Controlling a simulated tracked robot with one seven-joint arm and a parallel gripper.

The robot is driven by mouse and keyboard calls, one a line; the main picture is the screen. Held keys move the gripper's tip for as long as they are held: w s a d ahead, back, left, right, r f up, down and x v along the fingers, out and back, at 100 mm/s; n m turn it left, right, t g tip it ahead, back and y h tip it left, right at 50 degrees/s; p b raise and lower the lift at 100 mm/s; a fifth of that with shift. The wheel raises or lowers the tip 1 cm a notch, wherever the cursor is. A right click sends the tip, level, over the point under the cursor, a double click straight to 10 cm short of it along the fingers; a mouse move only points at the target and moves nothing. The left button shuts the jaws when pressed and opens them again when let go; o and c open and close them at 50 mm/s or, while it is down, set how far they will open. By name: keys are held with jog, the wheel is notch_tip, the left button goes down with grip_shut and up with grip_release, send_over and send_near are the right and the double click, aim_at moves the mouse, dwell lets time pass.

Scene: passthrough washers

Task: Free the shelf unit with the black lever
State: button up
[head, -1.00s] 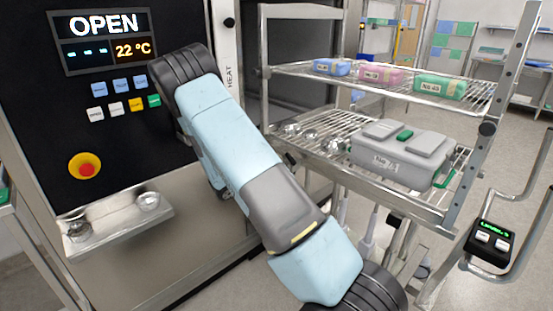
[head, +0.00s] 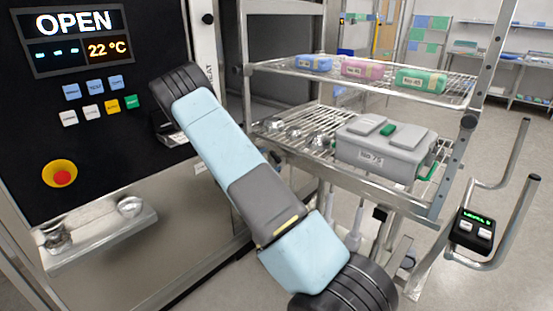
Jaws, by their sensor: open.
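The shelf unit (head: 447,180) is a metal frame with two wire shelves, standing at the open door of the washer (head: 120,40). Its upper shelf holds a blue, a pink and a green pack. Its lower shelf holds a grey case (head: 385,145) and several shiny metal pieces (head: 295,130). A small black part (head: 380,213) shows under the lower shelf, and a black knob (head: 468,122) sits on the right post. I cannot tell whether either is the black lever. My light-blue arm crosses the foreground. My gripper is not visible.
A push handle (head: 520,180) with a small black control box (head: 473,228) stands at the right. A red emergency button (head: 62,178) and a metal ledge (head: 95,235) are on the washer front. The floor at the right is clear.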

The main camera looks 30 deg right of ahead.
aim_at(273, 159)
jog(key=shift+x, duration=1.8)
